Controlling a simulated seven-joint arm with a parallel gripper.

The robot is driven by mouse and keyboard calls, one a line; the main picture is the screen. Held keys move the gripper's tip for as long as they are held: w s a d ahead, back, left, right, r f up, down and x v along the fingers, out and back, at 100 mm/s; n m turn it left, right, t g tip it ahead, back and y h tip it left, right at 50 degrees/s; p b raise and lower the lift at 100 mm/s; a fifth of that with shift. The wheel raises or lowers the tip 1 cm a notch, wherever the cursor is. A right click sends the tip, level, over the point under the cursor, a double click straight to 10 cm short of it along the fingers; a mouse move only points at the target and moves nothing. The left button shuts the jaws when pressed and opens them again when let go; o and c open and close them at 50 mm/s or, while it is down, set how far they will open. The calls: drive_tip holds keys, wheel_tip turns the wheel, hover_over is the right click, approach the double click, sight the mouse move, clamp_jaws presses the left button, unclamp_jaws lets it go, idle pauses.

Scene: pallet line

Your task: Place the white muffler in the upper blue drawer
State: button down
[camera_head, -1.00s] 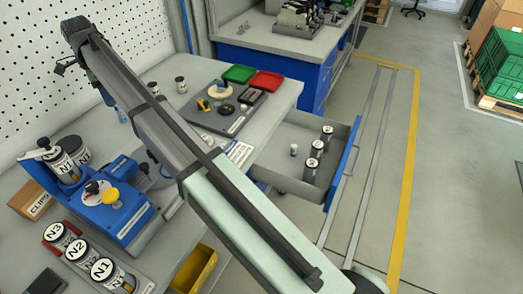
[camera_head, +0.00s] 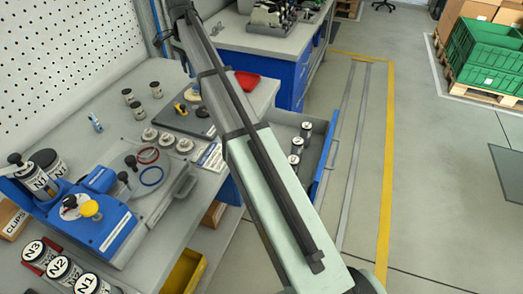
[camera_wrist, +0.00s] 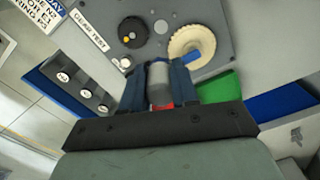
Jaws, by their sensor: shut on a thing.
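In the wrist view my gripper (camera_wrist: 160,76) has its two dark blue fingers closed on a short pale grey cylinder (camera_wrist: 160,90), which I take for the white muffler. It is over or near the grey plate (camera_wrist: 220,20) on the bench. In the head view my arm hides the fingertips and the held piece. The blue-fronted drawer (camera_head: 326,160) stands pulled open at the bench's right end. Several white-capped dark cylinders (camera_head: 297,143) stand inside it. The arm covers its left part. The open drawer also shows at the left of the wrist view (camera_wrist: 45,82).
The grey plate holds a black knob (camera_wrist: 132,31) and a cream toothed disc (camera_wrist: 192,45). A red tray (camera_head: 250,82) lies behind it. Pale round parts (camera_head: 167,141) and a blue fixture (camera_head: 105,220) are on the bench. The floor right of the drawer is clear.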

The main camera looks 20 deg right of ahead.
drive_tip(key=s+d, duration=0.3)
drive_tip(key=d, duration=1.6)
drive_tip(key=n, duration=0.2)
hover_over(281, 138)
wheel_tip(281, 138, down, 16)
wheel_tip(281, 138, down, 19)
drive_tip(key=shift+s+f, duration=0.15)
drive_tip(key=shift+f, duration=0.15)
drive_tip(key=c, duration=0.9)
unclamp_jaws()
drive_tip(key=shift+o, duration=0.2)
wheel_tip(281, 138, up, 12)
drive_tip(key=shift+r, duration=0.2)
